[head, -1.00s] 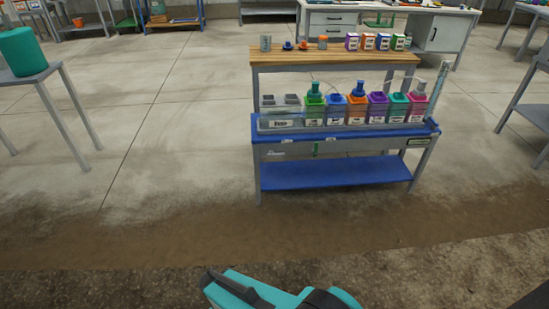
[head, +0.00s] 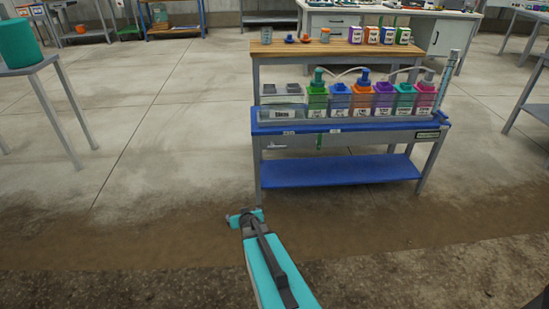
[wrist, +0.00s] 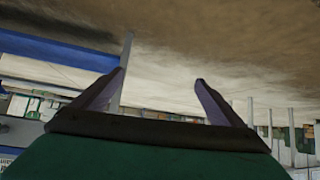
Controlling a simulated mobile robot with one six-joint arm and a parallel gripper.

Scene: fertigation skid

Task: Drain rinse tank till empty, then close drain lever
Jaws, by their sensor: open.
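The clear rinse tank (head: 282,113), with a white label, stands at the left end of the blue deck of the skid (head: 345,126). Its liquid level is too small to tell. A small green upright piece (head: 319,141) hangs below the deck front, and a pale, lever-like piece (head: 276,147) shows left of it. I cannot tell which is the drain lever. My gripper (head: 240,216) is open and empty, low in front of the skid's left leg and apart from it. In the wrist view its two fingers (wrist: 160,88) stand wide apart with nothing between them.
Several coloured containers (head: 362,99) with thin tubes stand right of the tank. A wooden shelf (head: 340,48) above holds small bottles. A blue lower shelf (head: 340,171) spans the legs. A table with a teal bucket (head: 17,43) is at left. The floor before the skid is clear.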

